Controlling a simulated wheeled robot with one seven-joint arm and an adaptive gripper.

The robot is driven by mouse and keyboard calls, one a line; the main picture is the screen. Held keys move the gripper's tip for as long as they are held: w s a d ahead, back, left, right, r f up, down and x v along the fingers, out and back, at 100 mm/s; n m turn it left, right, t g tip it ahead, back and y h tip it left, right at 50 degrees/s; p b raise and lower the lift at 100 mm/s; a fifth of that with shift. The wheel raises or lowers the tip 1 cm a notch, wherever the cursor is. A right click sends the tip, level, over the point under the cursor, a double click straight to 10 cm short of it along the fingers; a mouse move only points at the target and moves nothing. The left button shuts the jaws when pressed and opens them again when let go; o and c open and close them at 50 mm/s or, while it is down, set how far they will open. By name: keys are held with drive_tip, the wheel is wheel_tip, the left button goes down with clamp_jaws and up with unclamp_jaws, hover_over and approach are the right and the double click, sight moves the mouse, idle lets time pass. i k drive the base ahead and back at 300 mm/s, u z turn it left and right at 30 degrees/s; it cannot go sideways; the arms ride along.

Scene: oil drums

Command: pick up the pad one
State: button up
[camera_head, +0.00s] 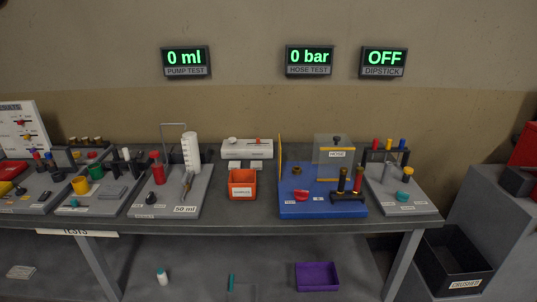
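My gripper is not in view. No thing in view carries a label that I can read as "pad". A flat pale rectangular piece (22,271) lies at the far lower left, below the bench top; it could be a pad, but it is too small to tell. Flat dark grey blocks (112,192) lie on a grey tray in the left part of the bench, and I cannot tell whether they are pads.
The long grey bench (225,222) carries several trays, including a blue board (322,210) and a tray marked 50 ml (165,210). Below are a purple tray (317,276) and a white bottle (162,275). A black crate (455,265) stands right. Wall displays (309,60) read zero or OFF.

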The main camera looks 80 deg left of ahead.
sight(233, 164)
drive_tip(key=i, duration=1.3)
drive_tip(key=u, duration=3.25)
